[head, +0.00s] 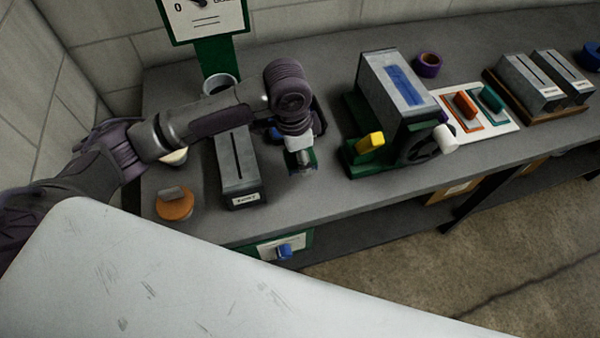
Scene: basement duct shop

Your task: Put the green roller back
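A green roller-like piece (490,98) lies in a green-outlined place on a white board (480,128) at the right of the bench, beside an orange one (466,105). I cannot tell whether this is the task's green roller. My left arm reaches across the bench from the left, and its gripper (301,163) points down at the bench middle. A small dark green patch (310,156) shows right at its fingers. The fingers are too small and covered to show whether they are open or hold it. My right gripper is not in view.
A machine with a green base (362,157), yellow knob (370,142) and white-handled crank stands right of my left gripper. A grey slotted box (238,178) and an orange round piece (174,205) are left. Two slotted boxes (530,86) stand far right. A pale scratched surface fills the foreground.

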